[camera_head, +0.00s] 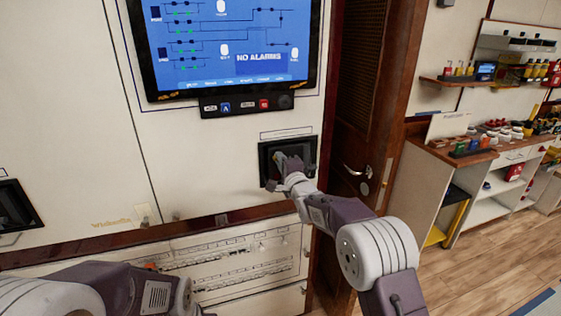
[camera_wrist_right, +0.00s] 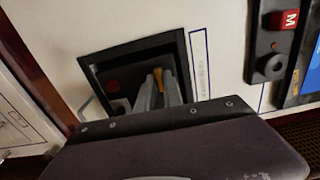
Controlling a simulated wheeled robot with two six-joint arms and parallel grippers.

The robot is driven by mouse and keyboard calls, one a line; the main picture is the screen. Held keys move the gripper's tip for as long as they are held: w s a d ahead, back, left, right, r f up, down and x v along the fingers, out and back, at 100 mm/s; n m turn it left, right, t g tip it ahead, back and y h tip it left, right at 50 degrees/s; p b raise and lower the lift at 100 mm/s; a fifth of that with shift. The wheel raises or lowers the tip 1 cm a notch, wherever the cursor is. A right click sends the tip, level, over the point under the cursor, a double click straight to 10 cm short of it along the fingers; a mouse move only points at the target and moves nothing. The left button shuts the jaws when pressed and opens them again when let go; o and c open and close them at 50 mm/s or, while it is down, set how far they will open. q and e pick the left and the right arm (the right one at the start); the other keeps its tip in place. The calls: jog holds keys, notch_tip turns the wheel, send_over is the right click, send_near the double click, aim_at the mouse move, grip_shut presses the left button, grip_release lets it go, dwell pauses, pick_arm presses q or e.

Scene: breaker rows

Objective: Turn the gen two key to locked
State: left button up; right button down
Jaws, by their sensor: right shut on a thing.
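A black-framed recessed panel (camera_head: 311,146) is set in the white wall below the screen, beside the wooden door. My right gripper (camera_head: 281,160) reaches into this recess. In the right wrist view its two grey fingers (camera_wrist_right: 159,92) are shut on a small brass-yellow key (camera_wrist_right: 158,76), which shows between them. A dark red round part (camera_wrist_right: 113,86) sits in the recess beside the fingers. The key's marks and its exact turn position are too small or hidden to read. My left arm shows at the lower left of the head view, but its gripper is out of sight.
A screen (camera_head: 230,35) reading "NO ALARMS" hangs above, with a button strip (camera_head: 246,105) under it. Another black recess (camera_head: 14,208) is at the far left. The door with its lever handle (camera_head: 357,170) stands close right. A shelf unit (camera_head: 460,165) is farther right.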

jog(key=shift+f, duration=0.1)
jog(key=c, duration=1.5)
grip_release()
jog(key=b+v, duration=0.2)
jog(key=v, duration=0.7)
